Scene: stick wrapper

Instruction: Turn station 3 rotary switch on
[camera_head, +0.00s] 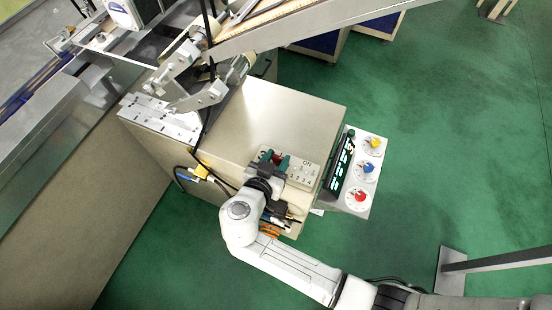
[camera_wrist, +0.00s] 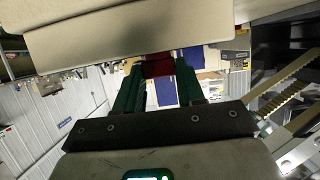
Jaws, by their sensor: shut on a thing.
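A pale switch panel (camera_head: 303,173) marked ON, with small numbers below, lies on the beige cabinet's top in the head view. My gripper (camera_head: 274,158) is at the panel's left end, its green fingers on either side of a small dark red knob. In the wrist view my gripper (camera_wrist: 158,72) has its two green fingers against a dark red block-like knob (camera_wrist: 158,66). The jaws are shut on this knob. My gripper hides part of the panel, and I cannot read the knob's pointing direction or its station number.
A metal mechanism (camera_head: 195,90) and cables are at the left. Green floor lies open at right.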

